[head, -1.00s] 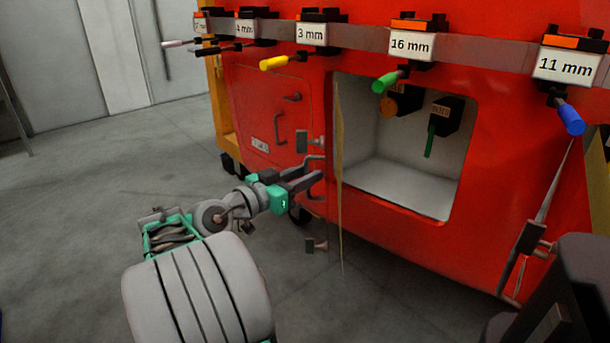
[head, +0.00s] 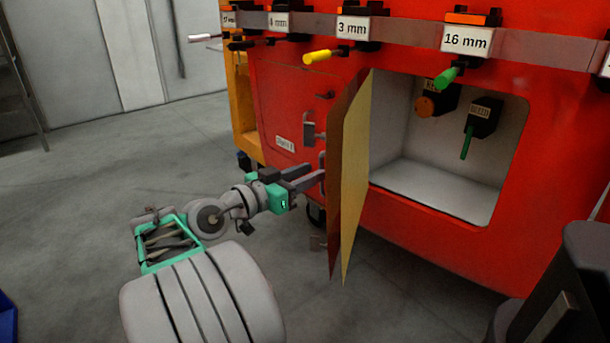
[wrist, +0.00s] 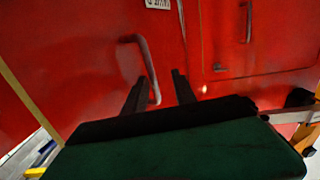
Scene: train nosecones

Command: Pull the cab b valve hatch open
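The cab b valve hatch (head: 358,150) stands swung well out from the red nosecone (head: 283,100), at the left side of a light-lined recess. Its yellowish face is turned toward the recess. My gripper (head: 312,178) is on the other, outer side of the hatch, close to it. In the wrist view the hatch's red outer face (wrist: 70,70) carries a bent handle (wrist: 143,55). My gripper's two fingers (wrist: 157,95) are apart, with the handle's lower end between them. I cannot tell whether either finger touches the handle.
A rail with labelled, coloured-handled tools, such as the yellow one (head: 320,56), crosses above. Grey floor (head: 90,200) is clear on the left.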

